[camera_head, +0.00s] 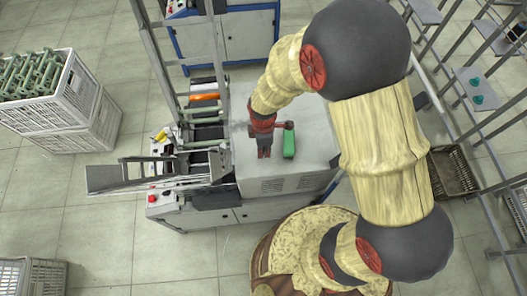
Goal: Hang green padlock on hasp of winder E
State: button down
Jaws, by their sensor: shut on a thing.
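Winder cabinets stand at the centre; the nearest has a pale grey top (315,160). I cannot read a letter to tell which is winder E, and I cannot make out a hasp. My gripper (264,153) reaches down over the left part of this top. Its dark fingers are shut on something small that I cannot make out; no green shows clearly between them. A green block (289,145) shows just right of the fingers, under a dark red bar; I cannot tell whether it is the padlock. My arm hides the right part of the cabinet.
White crates (75,95) stand at the left, the upper one full of green-ended frames. A grey metal tray (130,178) juts left from the winder. A blue-edged cabinet (240,38) is behind. A rack with small green items (477,99) stands right.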

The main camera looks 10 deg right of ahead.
jog(key=shift+s+f, duration=0.1)
jog(key=shift+f, duration=1.05)
jog(key=shift+f, duration=0.15)
jog(key=c, duration=1.7)
grip_release()
jog(key=shift+c, duration=0.2)
